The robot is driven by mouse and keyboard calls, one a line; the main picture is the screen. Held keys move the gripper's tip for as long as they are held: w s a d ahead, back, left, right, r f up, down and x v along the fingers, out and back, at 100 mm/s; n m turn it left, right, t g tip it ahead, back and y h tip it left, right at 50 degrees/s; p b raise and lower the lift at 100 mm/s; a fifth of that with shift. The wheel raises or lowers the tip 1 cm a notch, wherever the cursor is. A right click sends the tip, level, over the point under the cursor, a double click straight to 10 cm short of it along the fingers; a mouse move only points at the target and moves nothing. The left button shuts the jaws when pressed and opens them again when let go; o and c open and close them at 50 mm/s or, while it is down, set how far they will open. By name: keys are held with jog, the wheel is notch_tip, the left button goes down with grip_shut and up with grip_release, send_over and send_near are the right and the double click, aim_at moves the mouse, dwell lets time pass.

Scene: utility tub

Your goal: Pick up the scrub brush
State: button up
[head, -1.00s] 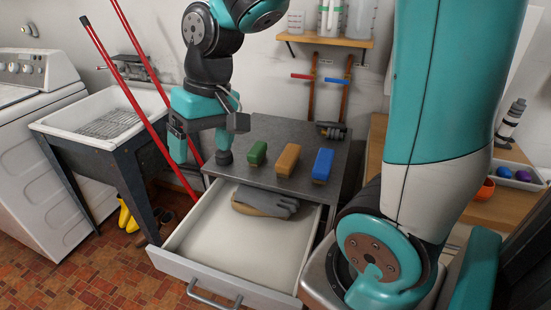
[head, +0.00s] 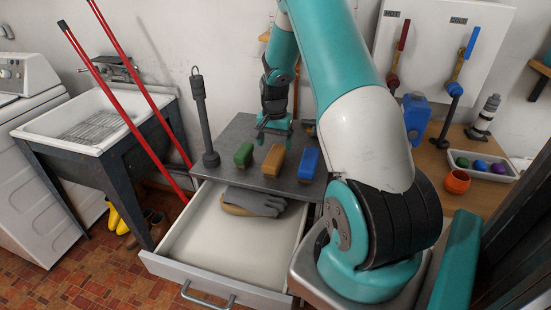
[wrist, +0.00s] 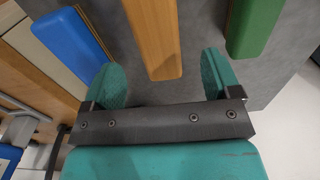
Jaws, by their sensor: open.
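Three block-shaped items, green (head: 244,154), tan (head: 273,160) and blue (head: 308,163), lie in a row on the grey cabinet top. I cannot tell for sure which is the scrub brush; the tan one looks like wood. My gripper (head: 273,133) is open and empty, behind the row near the tan block. In the wrist view my gripper (wrist: 163,82) has the rounded end of the tan block (wrist: 155,40) in line with the gap between its fingers. The blue block (wrist: 72,45) is left there and the green block (wrist: 252,25) right. The undersides are hidden.
The cabinet drawer (head: 225,240) is open with grey gloves (head: 255,202) inside. A tall dark post-like object (head: 205,120) stands at the cabinet's left. Red poles (head: 130,105) lean by the sink (head: 85,125).

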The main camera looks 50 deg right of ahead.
aim_at(275, 153)
jog(key=shift+d+f+p, duration=0.2)
jog(key=shift+f+p, duration=0.75)
jog(key=shift+f, duration=2.6)
jog(key=c, duration=1.1)
jog(key=shift+o, duration=0.2)
jog(key=shift+r, duration=0.1)
